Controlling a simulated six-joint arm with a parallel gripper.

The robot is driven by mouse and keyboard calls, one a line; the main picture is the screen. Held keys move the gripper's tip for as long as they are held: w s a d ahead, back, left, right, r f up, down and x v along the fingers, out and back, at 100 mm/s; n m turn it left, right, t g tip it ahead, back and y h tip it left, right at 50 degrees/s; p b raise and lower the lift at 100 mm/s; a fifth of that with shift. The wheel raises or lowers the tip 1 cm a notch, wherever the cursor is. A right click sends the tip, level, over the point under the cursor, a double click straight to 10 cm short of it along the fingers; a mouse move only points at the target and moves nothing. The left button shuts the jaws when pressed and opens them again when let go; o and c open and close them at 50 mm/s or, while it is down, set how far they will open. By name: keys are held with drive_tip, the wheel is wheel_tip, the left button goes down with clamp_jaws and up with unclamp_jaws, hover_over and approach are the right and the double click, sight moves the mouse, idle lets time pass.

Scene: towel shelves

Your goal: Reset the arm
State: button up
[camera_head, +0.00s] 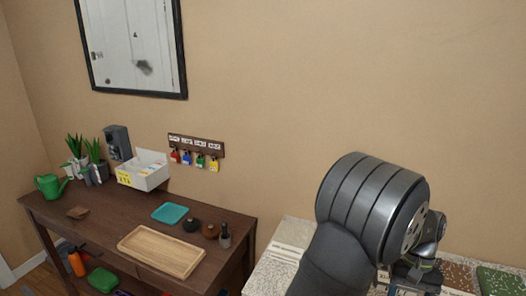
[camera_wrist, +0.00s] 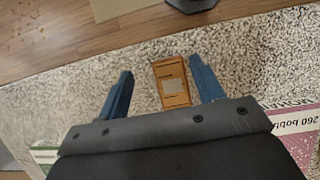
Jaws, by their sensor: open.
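My gripper (camera_wrist: 160,67) shows in the wrist view as two blue fingers spread wide apart, open and with nothing clamped between them. A small orange-brown flat object (camera_wrist: 171,92) with a pale centre lies on the speckled surface below, seen in the gap between the fingers and not visibly gripped. In the head view my arm's large grey joint fills the lower right and hides much of what lies behind it. The fingers cannot be made out clearly there.
A speckled pale surface (camera_wrist: 60,95) lies under the gripper. A pink-and-white printed box (camera_wrist: 297,125) is at right.

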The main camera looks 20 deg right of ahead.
drive_tip(key=s+a+r, duration=0.2)
drive_tip(key=s+r, duration=0.4)
drive_tip(key=s, duration=0.4)
drive_tip(key=w+a+f+n+h, duration=0.1)
drive_tip(key=w+a+f+n, duration=0.15)
drive_tip(key=w, duration=0.95)
drive_tip(key=w+a+f+n, duration=0.1)
drive_tip(key=w+a, duration=0.3)
drive_tip(key=w, duration=0.9)
drive_tip(key=w+a+f+n, duration=0.1)
drive_tip(key=w+a, duration=0.5)
drive_tip(key=w+a+f+n, duration=0.1)
drive_tip(key=w+a, duration=0.5)
drive_tip(key=w+a+f+n+g+h, duration=0.1)
drive_tip(key=w+a, duration=0.5)
drive_tip(key=shift+a+f, duration=0.15)
drive_tip(key=shift+a, duration=0.2)
drive_tip(key=shift+s+d, duration=0.1)
drive_tip(key=s+d+r+m, duration=0.2)
drive_tip(key=s+d+r, duration=0.1)
drive_tip(key=s+d, duration=1.1)
drive_tip(key=shift+s+d+m+y, duration=0.15)
drive_tip(key=shift+d+m+y, duration=0.25)
drive_tip(key=shift+d, duration=0.5)
